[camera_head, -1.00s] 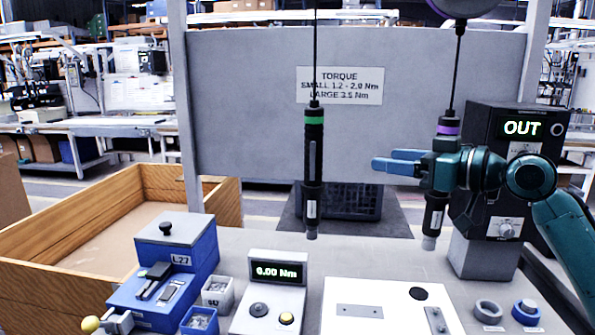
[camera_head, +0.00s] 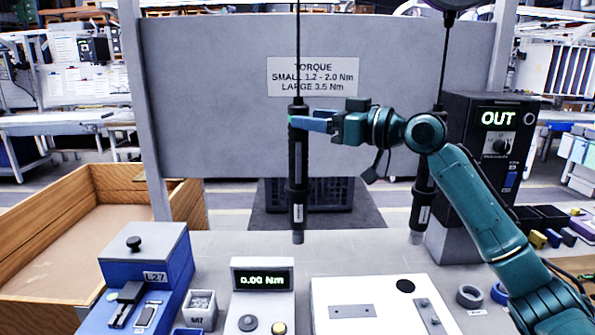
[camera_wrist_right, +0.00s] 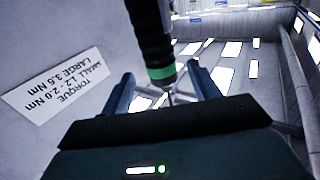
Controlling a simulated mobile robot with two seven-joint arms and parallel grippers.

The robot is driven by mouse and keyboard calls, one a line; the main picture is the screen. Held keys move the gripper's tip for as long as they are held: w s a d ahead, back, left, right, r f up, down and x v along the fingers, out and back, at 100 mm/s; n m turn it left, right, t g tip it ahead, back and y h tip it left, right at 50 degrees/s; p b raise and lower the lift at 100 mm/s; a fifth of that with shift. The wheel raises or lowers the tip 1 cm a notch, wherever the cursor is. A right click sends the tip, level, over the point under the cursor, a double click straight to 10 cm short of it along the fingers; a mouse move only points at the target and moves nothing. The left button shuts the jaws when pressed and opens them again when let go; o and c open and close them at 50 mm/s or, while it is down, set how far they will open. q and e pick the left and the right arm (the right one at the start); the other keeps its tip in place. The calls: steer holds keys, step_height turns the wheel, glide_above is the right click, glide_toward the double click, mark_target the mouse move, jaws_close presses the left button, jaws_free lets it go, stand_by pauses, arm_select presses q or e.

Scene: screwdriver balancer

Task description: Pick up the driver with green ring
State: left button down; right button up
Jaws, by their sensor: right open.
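The driver with the green ring (camera_head: 298,175) hangs upright from a cable in front of the grey panel. In the head view its ring is mostly hidden behind my right gripper (camera_head: 313,123), whose fingers reach in from the right at ring height. In the right wrist view, the green ring (camera_wrist_right: 161,72) shows between the two spread fingers of my right gripper (camera_wrist_right: 160,85), near their tips. The gripper is open, and I see no finger closed on the driver. My left gripper is not in view.
A second hanging driver (camera_head: 423,200) is partly behind my right arm. A black box reading OUT (camera_head: 497,117) stands at the right. Below are a torque display (camera_head: 262,281), a blue L27 block (camera_head: 150,270) and a white plate (camera_head: 375,290). A wooden crate (camera_head: 40,225) stands left.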

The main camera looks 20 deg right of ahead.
steer(key=x, duration=0.2)
steer(key=p+x, duration=0.1)
steer(key=x, duration=0.3)
steer(key=shift+s+f+p, duration=0.15)
steer(key=shift+f+p, duration=0.15)
steer(key=shift+p, duration=0.1)
steer(key=shift+c, duration=0.5)
jaws_close()
steer(key=shift+r, duration=0.15)
